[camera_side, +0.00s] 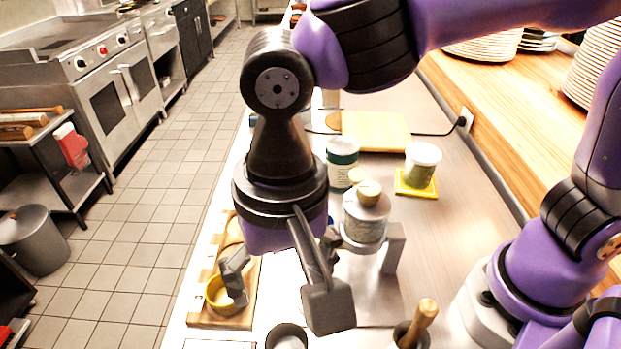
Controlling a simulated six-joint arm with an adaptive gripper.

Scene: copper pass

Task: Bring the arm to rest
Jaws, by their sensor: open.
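My gripper (283,290) hangs at the end of my purple and black arm in the middle of the view. It points down over the counter. Its two grey fingers are spread apart, and I see nothing held between them. The left finger overlaps a yellow ring-shaped item (216,296) in the picture; I cannot tell whether they touch. The right finger hides part of the counter.
A jar with a wooden knob (364,222) on a grey stand is close right of my gripper. Behind are a white-and-green tin (342,165), a green jar (421,166) and a wooden board (376,131). A mortar with pestle (420,322) and dark cup (286,337) stand in front.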

